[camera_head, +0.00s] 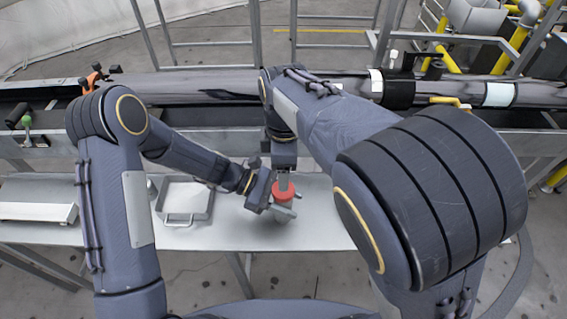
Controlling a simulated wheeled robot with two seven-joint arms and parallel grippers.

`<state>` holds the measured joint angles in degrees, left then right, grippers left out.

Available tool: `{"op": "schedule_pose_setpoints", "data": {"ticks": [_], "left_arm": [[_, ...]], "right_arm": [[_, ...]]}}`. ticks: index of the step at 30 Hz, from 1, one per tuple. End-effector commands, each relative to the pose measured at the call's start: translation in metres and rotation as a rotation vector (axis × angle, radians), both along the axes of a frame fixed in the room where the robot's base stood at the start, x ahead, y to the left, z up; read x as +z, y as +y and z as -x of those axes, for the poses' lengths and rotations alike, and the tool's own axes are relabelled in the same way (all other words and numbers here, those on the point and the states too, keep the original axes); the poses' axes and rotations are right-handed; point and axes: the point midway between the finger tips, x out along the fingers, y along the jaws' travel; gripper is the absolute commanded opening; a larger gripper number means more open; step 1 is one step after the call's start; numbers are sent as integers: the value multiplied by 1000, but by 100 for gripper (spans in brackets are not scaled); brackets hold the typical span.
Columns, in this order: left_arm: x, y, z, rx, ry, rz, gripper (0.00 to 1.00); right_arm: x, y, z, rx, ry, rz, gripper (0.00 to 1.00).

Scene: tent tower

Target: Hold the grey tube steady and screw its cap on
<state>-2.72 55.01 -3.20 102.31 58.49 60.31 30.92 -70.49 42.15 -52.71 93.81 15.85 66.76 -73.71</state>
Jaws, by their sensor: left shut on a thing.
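The grey tube (284,214) shows as a short grey piece above the metal table, right of centre. A red cap (284,196) is at its top; I cannot tell how far it is seated. My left gripper (266,199) comes in from the left and is shut on the grey tube; its fingers are mostly hidden. My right gripper (284,178) points down from above, right over the red cap. Its fingertips are too small and hidden to tell whether they grip the cap.
The metal table (325,225) has free room right of the tube. A shallow metal tray with a handle (184,200) lies left of it, another pale tray (40,212) at far left. A long, dark horizontal pipe (195,88) runs behind the table.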

Motion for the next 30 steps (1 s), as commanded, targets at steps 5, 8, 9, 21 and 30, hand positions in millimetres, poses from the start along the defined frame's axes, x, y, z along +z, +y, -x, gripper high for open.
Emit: {"op": "schedule_pose_setpoints", "data": {"ticks": [5,8,9,21,30], "left_arm": [[-1,0,0,0,1,-1,0],[-1,0,0,0,1,-1,0],[-1,0,0,0,1,-1,0],[-1,0,0,0,0,-2,0],[-1,0,0,0,0,-2,0]], "right_arm": [[-17,0,1,-2,4,4,67],[-33,-1,0,-3,3,6,67],[-39,0,1,-3,5,5,67],[-79,0,0,-3,2,2,67],[-80,1,0,-2,1,1,65]]}}
